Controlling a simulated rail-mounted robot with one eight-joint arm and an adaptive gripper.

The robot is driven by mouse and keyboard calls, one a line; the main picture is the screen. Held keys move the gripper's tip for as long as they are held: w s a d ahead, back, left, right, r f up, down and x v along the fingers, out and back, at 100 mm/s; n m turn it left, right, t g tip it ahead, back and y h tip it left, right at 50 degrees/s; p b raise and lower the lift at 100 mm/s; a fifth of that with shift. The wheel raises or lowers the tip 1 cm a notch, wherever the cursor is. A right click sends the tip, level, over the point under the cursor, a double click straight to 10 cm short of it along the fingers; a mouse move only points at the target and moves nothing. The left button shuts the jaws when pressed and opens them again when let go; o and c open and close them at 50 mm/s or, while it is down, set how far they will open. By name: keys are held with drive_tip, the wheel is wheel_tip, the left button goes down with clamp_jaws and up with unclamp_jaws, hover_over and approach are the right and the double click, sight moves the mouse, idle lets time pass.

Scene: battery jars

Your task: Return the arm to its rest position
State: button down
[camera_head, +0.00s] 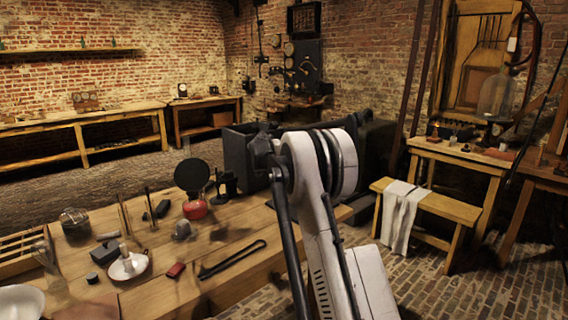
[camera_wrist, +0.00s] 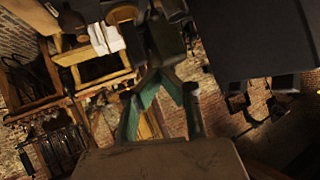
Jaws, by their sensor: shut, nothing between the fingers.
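My white arm rises from the bottom of the head view, at the right end of the wooden workbench (camera_head: 235,230). My gripper (camera_wrist: 163,55) shows in the wrist view, its linkage closing to dark fingertips at the upper middle. It is shut, with nothing held. I cannot make out the fingertips in the head view, where the arm's joint covers the area behind it. The wrist view is tilted and shows a side table with a white cloth (camera_wrist: 106,38) beyond the fingers.
On the workbench are a glass jar (camera_head: 74,224), a white dish (camera_head: 128,265), a red-based round object (camera_head: 195,208) and black tongs (camera_head: 232,260). A bench with a cloth (camera_head: 402,212) stands to the right of my arm. The brick floor (camera_head: 480,295) there is open.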

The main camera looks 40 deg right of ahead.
idle(0.4)
drive_tip(key=s+a+r+n+t+y, duration=0.1)
drive_tip(key=s+a+r+n+y, duration=0.15)
drive_tip(key=s+a+r, duration=0.7)
drive_tip(key=s+a+r+n+y, duration=0.2)
drive_tip(key=s+a+n, duration=0.2)
drive_tip(key=s+a, duration=1.15)
drive_tip(key=s+a+f+n+y, duration=0.1)
drive_tip(key=s+a+f+n, duration=0.1)
drive_tip(key=s+a+f, duration=0.2)
drive_tip(key=s+a+f+n+y, duration=0.2)
drive_tip(key=s+a+f, duration=0.3)
drive_tip(key=s+a, duration=0.5)
drive_tip(key=s+a+f+n+y, duration=0.2)
drive_tip(key=s+a, duration=0.5)
drive_tip(key=s, duration=0.9)
wheel_tip(320, 180, down, 2)
drive_tip(key=shift+s+f+n, duration=0.25)
drive_tip(key=shift+s+n, duration=0.15)
drive_tip(key=shift+n, duration=0.45)
